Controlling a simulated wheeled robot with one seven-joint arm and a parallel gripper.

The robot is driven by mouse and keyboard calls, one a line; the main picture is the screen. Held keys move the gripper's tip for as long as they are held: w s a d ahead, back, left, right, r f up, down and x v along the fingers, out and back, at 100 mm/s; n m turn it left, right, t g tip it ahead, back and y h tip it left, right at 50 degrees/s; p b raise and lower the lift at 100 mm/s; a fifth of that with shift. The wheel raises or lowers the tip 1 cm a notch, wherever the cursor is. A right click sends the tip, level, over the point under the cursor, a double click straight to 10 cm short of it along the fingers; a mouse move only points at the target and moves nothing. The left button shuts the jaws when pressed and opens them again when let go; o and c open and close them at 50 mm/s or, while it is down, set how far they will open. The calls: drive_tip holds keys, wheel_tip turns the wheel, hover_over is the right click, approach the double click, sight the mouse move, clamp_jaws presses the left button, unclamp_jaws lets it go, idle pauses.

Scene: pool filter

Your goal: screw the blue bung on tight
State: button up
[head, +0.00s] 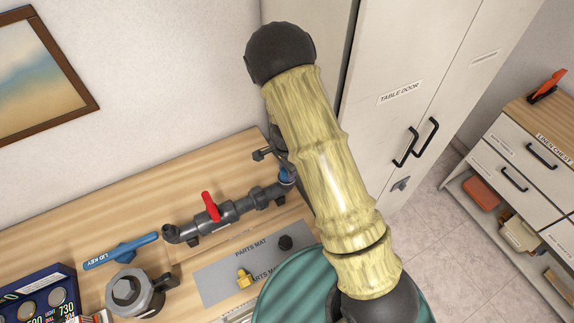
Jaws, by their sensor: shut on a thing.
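The blue bung (286,176) shows as a small patch of blue at the right end of the dark grey pipe (236,210). My gripper (283,168) is shut on the bung, coming down from above beside my arm. My arm hides most of the gripper and part of the bung. I cannot tell how far the bung sits on the pipe end.
A red-handled valve (210,206) stands on the pipe. A blue lid key (121,251), a grey filter housing (133,293) and a parts mat (220,282) with a yellow fitting (244,278) and a black part (285,242) lie on the wooden bench (130,212). Tall cupboards (405,70) stand right.

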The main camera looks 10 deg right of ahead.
drive_tip(key=shift+r+m+p, duration=0.2)
drive_tip(key=shift+m+p, duration=0.15)
drive_tip(key=shift+m, duration=0.45)
drive_tip(key=o, duration=1.2)
drive_tip(key=shift+f, duration=0.25)
drive_tip(key=shift+r, duration=0.1)
wheel_tip(320, 180, up, 6)
drive_tip(key=p, duration=0.5)
wheel_tip(320, 180, up, 17)
drive_tip(key=b, duration=0.4)
drive_tip(key=shift+r, duration=0.15)
